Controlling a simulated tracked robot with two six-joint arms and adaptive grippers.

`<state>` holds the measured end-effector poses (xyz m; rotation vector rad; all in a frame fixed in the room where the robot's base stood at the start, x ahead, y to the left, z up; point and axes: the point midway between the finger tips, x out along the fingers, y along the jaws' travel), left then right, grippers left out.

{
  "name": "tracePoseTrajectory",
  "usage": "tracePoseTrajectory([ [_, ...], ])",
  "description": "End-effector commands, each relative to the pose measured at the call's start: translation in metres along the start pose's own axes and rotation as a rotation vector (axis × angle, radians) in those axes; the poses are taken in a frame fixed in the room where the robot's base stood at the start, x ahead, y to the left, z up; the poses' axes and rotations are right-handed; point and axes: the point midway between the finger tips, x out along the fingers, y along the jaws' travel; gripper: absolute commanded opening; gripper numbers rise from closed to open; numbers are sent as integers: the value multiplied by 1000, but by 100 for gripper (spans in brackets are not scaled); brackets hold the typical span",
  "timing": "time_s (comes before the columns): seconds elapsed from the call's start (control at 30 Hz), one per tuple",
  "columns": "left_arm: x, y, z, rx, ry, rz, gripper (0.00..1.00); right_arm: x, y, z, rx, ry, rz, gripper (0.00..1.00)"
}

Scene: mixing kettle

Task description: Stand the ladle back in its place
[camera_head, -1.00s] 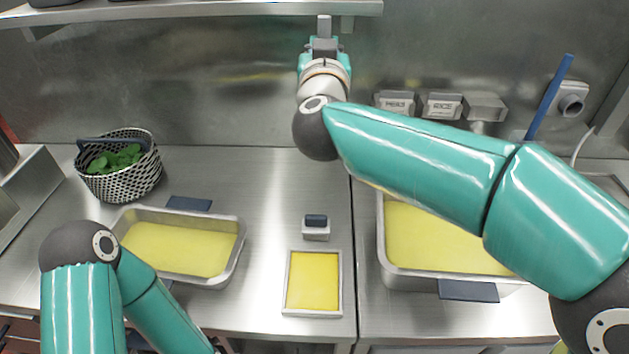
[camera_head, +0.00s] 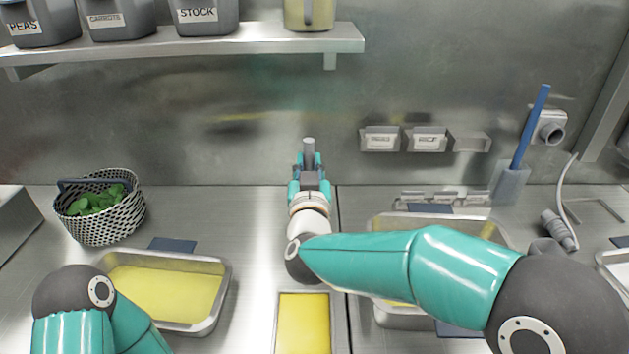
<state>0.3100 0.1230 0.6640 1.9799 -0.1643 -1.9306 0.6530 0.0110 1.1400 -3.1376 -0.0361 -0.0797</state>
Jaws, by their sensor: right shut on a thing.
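My right gripper (camera_head: 309,170) is in the middle of the camera_head view, in front of the back wall near the rear of the counter. It is shut on a grey rod (camera_head: 309,146) whose end sticks up above the fingers. The rest of the rod is hidden behind my gripper and wrist, so I cannot tell from its shape that it is the ladle. A blue-handled tool (camera_head: 530,125) stands slightly tilted in a translucent holder (camera_head: 510,184) at the right; its lower end is unclear. My left arm shows at lower left, but its gripper is out of view.
A woven basket of greens (camera_head: 76,226) and a pan of yellow liquid (camera_head: 216,306) are at left. A small yellow tray (camera_head: 277,330) is at front centre. A larger pan (camera_head: 377,310) lies partly behind my right arm. A shelf (camera_head: 270,42) with containers hangs above.

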Motion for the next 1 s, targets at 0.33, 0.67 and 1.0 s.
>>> tracePoseTrajectory([
  [0.33,-1,0,0,0,0,0,40,-2,0,37,-1,-1,-2,0],
  [0.67,-1,0,0,0,0,0,40,-2,0,38,-1,-4,-2,46],
  [1.0,1,0,0,0,0,0,40,-6,0,37,-1,-2,-2,46],
])
